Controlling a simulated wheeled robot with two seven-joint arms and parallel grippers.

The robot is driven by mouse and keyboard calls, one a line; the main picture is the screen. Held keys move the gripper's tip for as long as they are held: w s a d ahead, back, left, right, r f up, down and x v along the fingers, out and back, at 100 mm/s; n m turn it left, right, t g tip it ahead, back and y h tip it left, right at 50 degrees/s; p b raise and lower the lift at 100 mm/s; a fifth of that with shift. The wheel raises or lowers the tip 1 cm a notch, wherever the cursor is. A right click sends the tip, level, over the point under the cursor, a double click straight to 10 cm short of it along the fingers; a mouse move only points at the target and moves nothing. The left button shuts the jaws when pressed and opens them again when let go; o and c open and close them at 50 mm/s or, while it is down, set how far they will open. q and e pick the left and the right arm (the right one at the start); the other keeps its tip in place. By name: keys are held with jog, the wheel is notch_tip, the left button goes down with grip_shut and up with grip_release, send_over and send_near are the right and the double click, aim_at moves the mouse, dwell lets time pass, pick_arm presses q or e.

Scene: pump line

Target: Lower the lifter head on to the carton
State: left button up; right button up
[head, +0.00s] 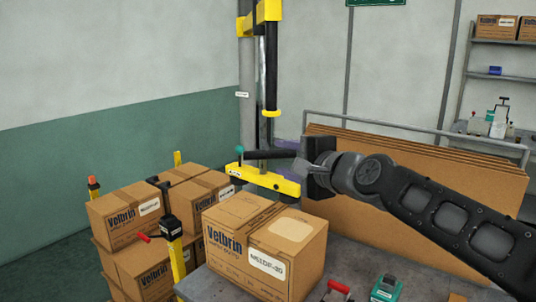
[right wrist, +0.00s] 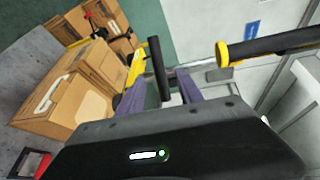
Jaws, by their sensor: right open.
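The lifter head (head: 262,181) is a yellow bar with a black handle (head: 268,155) and a green knob at its left end. In the head view it shows just above the far edge of the front carton (head: 222,250); I cannot tell the exact gap. The carton (right wrist: 62,97) is closed, brown and labelled, and shows at left in the right wrist view. My right gripper (head: 286,161) is at the handle's right end. Its purple fingers are apart, with the handle (right wrist: 158,68) showing between them in the right wrist view. My left gripper is not in view.
The carton stands on a grey table (head: 215,287). Stacked cartons (head: 125,215) and a black-topped yellow post (head: 172,228) stand at left. Large flat cardboard sheets (head: 400,185) lean behind my right arm. A green device (head: 386,289) and a red-handled tool (head: 338,289) lie at the front.

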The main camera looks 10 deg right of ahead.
aim_at(272, 156)
jog(key=x, duration=0.7)
jog(key=shift+w+f, duration=0.1)
jog(key=c, duration=0.9)
grip_shut()
jog(key=shift+f, duration=0.15)
